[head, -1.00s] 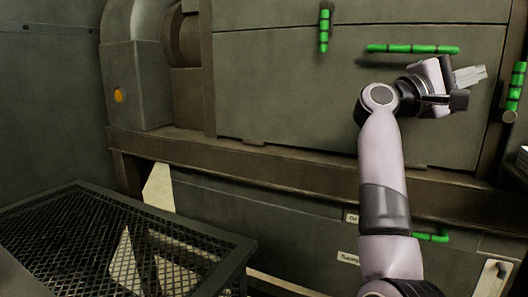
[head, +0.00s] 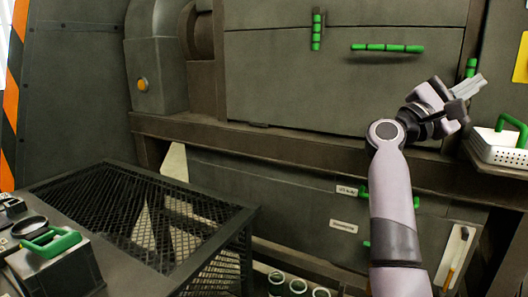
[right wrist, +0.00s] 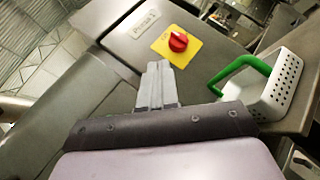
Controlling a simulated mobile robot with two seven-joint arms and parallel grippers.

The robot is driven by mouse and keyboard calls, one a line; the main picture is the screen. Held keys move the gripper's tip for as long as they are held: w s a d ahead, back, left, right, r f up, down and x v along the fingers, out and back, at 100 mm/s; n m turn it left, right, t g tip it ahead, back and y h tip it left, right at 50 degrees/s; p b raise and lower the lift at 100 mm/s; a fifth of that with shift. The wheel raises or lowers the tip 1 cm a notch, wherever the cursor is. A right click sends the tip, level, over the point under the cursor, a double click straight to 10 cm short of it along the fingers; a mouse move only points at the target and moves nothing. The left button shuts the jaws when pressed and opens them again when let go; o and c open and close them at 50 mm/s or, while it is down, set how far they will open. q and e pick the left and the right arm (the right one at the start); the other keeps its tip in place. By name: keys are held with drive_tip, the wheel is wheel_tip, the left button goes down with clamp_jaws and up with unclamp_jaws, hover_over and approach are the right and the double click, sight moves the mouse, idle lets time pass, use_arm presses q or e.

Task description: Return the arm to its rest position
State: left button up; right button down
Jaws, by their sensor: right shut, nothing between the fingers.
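My right arm rises from the bottom right of the head view and is bent at the wrist. Its gripper (head: 468,88) is in the air in front of the grey machine, below and to the right of the horizontal green handle (head: 388,48). The gripper's fingers are together and empty. In the right wrist view the closed fingers (right wrist: 158,88) point up toward a yellow plate with a red knob (right wrist: 178,41). They hold nothing. My left gripper does not show.
A white perforated basket (head: 497,147) with a green handle stands on a shelf right of my right gripper. A black mesh table (head: 130,172) is at the lower left. A grey box with a green handle (head: 52,243) sits nearer. An upright green handle (head: 317,32) is on the machine.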

drive_tip(key=s+a+f+m+t+y+p, duration=0.1)
drive_tip(key=a+f+m+t+y+p, duration=0.5)
drive_tip(key=f+m+t+y, duration=0.45)
drive_tip(key=s+a+f+m+t+y+p, duration=0.1)
drive_tip(key=a+f+m+t+y+p, duration=0.55)
drive_tip(key=f+m+y, duration=0.55)
use_arm(q)
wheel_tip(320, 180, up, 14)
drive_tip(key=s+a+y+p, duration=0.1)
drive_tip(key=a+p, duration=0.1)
drive_tip(key=p, duration=0.3)
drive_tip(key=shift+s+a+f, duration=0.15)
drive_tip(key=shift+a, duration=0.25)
use_arm(e)
drive_tip(key=s+a+f+n+g+y, duration=0.1)
drive_tip(key=s+a+f+n+g, duration=0.2)
drive_tip(key=s+f+n+g, duration=0.2)
drive_tip(key=s+a+f+n+g+y, duration=0.2)
drive_tip(key=s+a+f+n+g, duration=0.2)
drive_tip(key=s+f+n, duration=0.7)
drive_tip(key=s+f, duration=0.3)
drive_tip(key=s, duration=0.5)
drive_tip(key=shift+s+g, duration=0.15)
drive_tip(key=shift+g, duration=0.25)
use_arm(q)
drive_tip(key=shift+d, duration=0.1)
use_arm(e)
drive_tip(key=shift+f, duration=0.1)
